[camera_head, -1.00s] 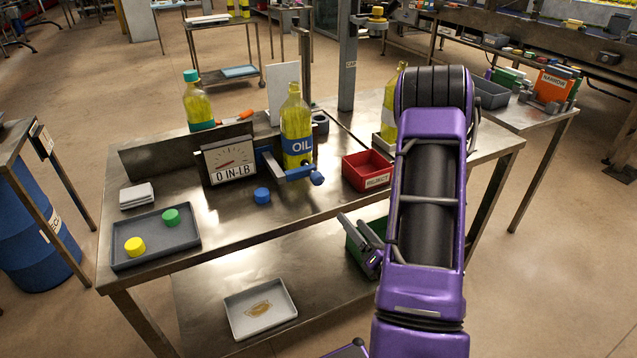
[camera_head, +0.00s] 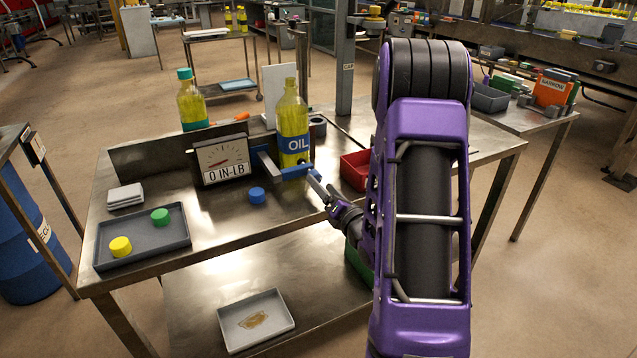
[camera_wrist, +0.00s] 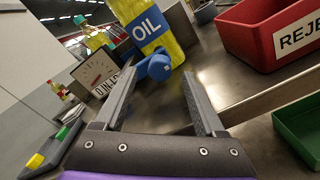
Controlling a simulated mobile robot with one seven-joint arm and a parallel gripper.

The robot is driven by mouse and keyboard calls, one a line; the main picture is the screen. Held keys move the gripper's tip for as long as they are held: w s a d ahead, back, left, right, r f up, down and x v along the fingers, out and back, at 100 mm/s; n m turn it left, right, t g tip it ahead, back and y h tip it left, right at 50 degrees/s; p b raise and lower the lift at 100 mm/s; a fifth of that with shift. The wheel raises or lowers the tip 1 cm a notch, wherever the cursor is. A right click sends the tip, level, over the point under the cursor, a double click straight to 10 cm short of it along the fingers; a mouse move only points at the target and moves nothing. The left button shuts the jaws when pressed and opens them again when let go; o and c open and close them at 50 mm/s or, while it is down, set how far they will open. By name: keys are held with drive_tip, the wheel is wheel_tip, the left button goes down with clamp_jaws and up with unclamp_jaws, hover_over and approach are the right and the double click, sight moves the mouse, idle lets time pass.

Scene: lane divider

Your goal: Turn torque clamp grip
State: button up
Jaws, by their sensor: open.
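The blue clamp grip (camera_head: 307,180) sticks out in front of the yellow OIL bottle (camera_head: 293,125), which stands in the clamp. In the wrist view the grip's round blue knob (camera_wrist: 159,67) lies ahead, between the lines of my two fingers. My gripper (camera_head: 318,187) is open, with its fingertips close to the knob; contact cannot be told. The fingers also show in the wrist view (camera_wrist: 158,80), apart with nothing between them. The torque gauge (camera_head: 223,160) left of the bottle reads 0 IN-LB.
A blue cap (camera_head: 257,195) lies on the bench left of the grip. A grey tray (camera_head: 105,262) holds green and yellow caps. A red REJECT bin (camera_wrist: 262,55) is right of the grip, with a green bin (camera_wrist: 290,125) lower. Another capped bottle (camera_head: 192,105) stands behind.

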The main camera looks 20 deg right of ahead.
sight(309, 171)
drive_tip(key=shift+w, duration=1.5)
drive_tip(key=shift+c, duration=0.4)
clamp_jaws()
